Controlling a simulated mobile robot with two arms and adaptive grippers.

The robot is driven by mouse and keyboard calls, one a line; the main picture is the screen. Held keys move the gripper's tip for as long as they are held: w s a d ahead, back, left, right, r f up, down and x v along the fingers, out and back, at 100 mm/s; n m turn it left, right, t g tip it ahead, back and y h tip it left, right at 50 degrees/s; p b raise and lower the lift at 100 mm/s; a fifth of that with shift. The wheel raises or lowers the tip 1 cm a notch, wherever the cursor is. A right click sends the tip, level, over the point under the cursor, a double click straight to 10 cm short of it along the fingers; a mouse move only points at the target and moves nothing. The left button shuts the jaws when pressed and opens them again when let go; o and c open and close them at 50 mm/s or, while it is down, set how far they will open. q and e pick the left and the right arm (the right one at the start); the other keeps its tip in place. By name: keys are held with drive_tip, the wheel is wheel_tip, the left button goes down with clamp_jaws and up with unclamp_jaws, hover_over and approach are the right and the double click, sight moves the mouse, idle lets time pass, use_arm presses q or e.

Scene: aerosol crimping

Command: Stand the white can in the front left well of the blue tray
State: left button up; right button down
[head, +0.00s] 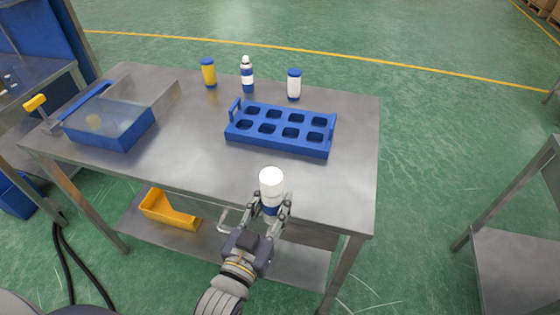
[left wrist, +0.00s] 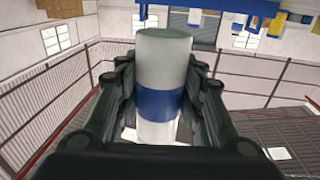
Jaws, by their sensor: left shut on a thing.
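The white can (head: 271,180) has a blue band and is held upright in my left gripper (head: 271,208), at the front edge of the table. In the left wrist view the can (left wrist: 163,60) stands between the two dark fingers (left wrist: 160,100), which close on it from both sides. The can is apart from the tray. My right gripper is not in view.
Behind the tray stand a yellow container (head: 208,73), a white and blue bottle (head: 247,75) and a white container with a blue cap (head: 294,85). A blue bin with a clear cover (head: 125,132) is at the left. The steel tabletop (head: 190,145) is clear left of the tray.

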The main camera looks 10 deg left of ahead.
use_arm(q)
drive_tip(key=s+a+r+n+y, duration=0.2)
drive_tip(key=s+a+r+y, duration=0.1)
drive_tip(key=s+a, duration=0.4)
drive_tip(key=w+d+f+h, duration=0.1)
drive_tip(key=w+d, duration=0.1)
drive_tip(key=w+d+f+m+h, duration=0.1)
drive_tip(key=w+d, duration=0.1)
drive_tip(key=d, duration=0.1)
drive_tip(key=w+d+f+m+h, duration=0.1)
drive_tip(key=w+d, duration=0.1)
drive_tip(key=w, duration=0.1)
drive_tip(key=shift+d, duration=0.15)
